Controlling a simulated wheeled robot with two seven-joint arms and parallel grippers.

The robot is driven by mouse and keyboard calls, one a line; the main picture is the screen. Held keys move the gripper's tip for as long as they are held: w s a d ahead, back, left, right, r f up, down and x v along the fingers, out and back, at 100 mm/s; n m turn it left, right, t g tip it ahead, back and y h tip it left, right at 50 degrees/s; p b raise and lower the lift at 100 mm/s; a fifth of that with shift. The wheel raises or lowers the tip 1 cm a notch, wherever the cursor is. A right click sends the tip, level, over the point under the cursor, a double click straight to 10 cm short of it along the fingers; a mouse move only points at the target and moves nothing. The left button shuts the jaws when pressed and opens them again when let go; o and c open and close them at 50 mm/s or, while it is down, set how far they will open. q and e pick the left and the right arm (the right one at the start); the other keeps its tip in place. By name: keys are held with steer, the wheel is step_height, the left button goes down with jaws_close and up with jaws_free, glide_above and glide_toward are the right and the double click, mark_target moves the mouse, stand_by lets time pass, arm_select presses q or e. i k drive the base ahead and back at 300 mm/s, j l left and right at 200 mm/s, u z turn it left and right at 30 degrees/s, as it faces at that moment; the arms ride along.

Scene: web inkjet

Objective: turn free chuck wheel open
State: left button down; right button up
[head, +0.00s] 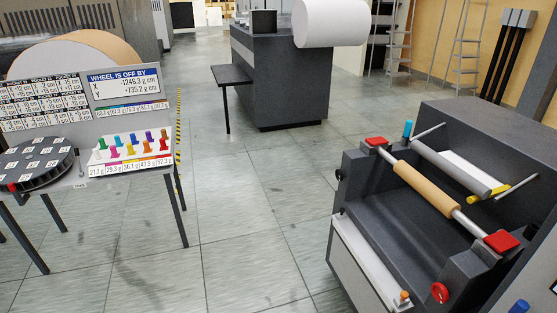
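A dark grey machine (395,225) stands at the right. A tan core (425,187) on a metal shaft lies across it, with a red block (501,241) at the near end and another red block (376,142) at the far end. A round red wheel (440,292) sits on the near end of the machine; I cannot tell for sure that it is the free chuck wheel. A small black knob (338,174) is on the far left side. Neither of my grippers is in view.
A table at the left holds a black disc (36,164), coloured pegs (131,145) and a sign (124,85). A large dark cabinet (278,75) with a white roll (331,22) stands at the back. The tiled floor (235,210) between them is clear.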

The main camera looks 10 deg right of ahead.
mark_target(339, 175)
steer(key=i+j, duration=0.15)
steer(key=i, duration=0.5)
steer(key=i+j, duration=0.1)
steer(key=i, duration=0.5)
steer(key=i+j+u, duration=0.1)
steer(key=i, duration=0.55)
